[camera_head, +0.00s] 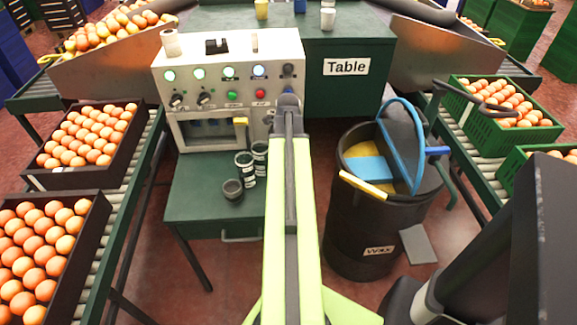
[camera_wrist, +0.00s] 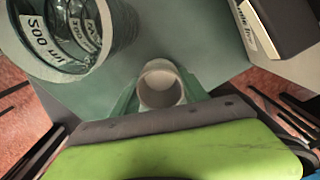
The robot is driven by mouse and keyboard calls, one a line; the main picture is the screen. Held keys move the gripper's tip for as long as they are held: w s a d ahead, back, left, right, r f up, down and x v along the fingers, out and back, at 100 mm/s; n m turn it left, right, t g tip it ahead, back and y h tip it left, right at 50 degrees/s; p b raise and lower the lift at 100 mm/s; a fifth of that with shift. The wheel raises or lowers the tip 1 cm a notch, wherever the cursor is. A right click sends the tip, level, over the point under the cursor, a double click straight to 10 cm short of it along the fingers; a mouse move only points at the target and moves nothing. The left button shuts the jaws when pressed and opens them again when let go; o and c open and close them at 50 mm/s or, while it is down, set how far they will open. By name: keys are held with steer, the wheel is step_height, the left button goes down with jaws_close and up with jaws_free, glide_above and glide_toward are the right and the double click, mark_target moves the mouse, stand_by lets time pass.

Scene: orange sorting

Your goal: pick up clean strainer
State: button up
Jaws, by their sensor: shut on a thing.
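A small pale cup (camera_wrist: 160,76) that looks like the clean strainer sits at the middle of the wrist view, open side up, with a light grey inside. My gripper (camera_wrist: 161,97) is shut on it, its greenish fingers on either side. The cup's underside and any mesh are hidden. In the head view my arm reaches to the bench and hides the gripper's tips and the held cup. A dark small cup (camera_head: 233,190) stands on the green bench, left of my arm.
Labelled glass beakers (camera_head: 245,164) stand near the dark cup; one large beaker (camera_wrist: 62,42) is close in the wrist view. A control panel (camera_head: 230,85) stands behind. A black wax barrel (camera_head: 372,225) is at right. Orange trays (camera_head: 85,178) line the left conveyor.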

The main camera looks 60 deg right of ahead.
steer(key=shift+c, duration=0.5)
steer(key=shift+r+p, duration=0.45)
step_height(320, 180, up, 4)
steer(key=p, duration=0.3)
steer(key=shift+f+p, duration=0.15)
steer(key=shift+p, duration=0.2)
steer(key=s+d+r+p, duration=0.1)
steer(key=s+r+p, duration=0.5)
steer(key=s, duration=0.5)
steer(key=shift+s+r+p, duration=0.3)
steer(key=shift+s, duration=0.05)
